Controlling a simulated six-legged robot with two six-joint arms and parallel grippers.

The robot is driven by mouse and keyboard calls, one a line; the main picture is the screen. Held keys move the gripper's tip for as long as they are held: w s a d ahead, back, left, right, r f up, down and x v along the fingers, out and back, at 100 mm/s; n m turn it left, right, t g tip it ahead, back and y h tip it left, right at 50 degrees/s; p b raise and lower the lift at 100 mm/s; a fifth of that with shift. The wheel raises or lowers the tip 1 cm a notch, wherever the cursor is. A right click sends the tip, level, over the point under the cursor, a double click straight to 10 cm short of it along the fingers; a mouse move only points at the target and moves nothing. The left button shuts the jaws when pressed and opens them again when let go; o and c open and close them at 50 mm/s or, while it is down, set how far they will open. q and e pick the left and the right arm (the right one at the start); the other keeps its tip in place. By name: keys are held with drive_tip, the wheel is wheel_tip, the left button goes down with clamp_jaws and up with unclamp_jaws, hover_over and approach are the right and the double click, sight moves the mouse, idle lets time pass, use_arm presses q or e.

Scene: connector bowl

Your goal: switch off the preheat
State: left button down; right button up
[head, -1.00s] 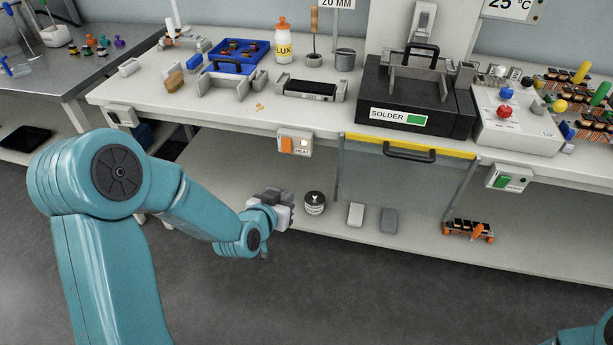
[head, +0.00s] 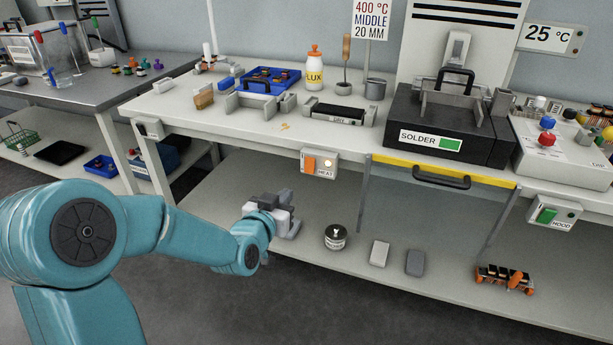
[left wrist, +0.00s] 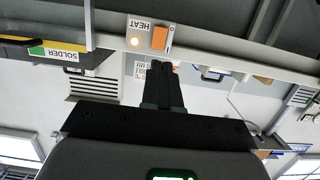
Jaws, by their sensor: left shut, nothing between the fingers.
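The HEAT switch box (head: 319,164) is on the front edge of the white bench. It has an orange rocker (head: 310,163) and a small lamp (head: 329,161) that glows. My left gripper (head: 284,198) is shut and empty, below and to the left of the box, apart from it. In the left wrist view the picture is upside down. The orange rocker (left wrist: 160,38) shows just beyond the tips of my shut fingers (left wrist: 161,67), with the glowing lamp (left wrist: 135,41) beside it. My right gripper is out of view.
A yellow-edged glass panel (head: 440,173) with a dark handle hangs right of the box. A green switch box (head: 553,213) is further right. A dark jar (head: 335,237) and two grey blocks (head: 379,253) stand on the lower shelf. The space before the HEAT box looks clear.

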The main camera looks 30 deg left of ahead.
sight(311, 170)
use_arm(q)
drive_tip(key=x, duration=1.3)
drive_tip(key=shift+w+d+f+b, duration=0.1)
drive_tip(key=shift+w+f+b, duration=0.05)
drive_tip(key=shift+w+b, duration=0.25)
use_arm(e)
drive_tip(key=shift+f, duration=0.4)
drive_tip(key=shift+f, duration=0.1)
use_arm(q)
drive_tip(key=shift+f+b, duration=0.15)
drive_tip(key=shift+b, duration=0.15)
drive_tip(key=t+b, duration=0.1)
drive_tip(key=b, duration=0.4)
drive_tip(key=t+b, duration=0.1)
drive_tip(key=b, duration=0.5)
drive_tip(key=shift+w+f+t+y, duration=0.3)
drive_tip(key=shift+f, duration=0.1)
drive_tip(key=shift+r, duration=0.35)
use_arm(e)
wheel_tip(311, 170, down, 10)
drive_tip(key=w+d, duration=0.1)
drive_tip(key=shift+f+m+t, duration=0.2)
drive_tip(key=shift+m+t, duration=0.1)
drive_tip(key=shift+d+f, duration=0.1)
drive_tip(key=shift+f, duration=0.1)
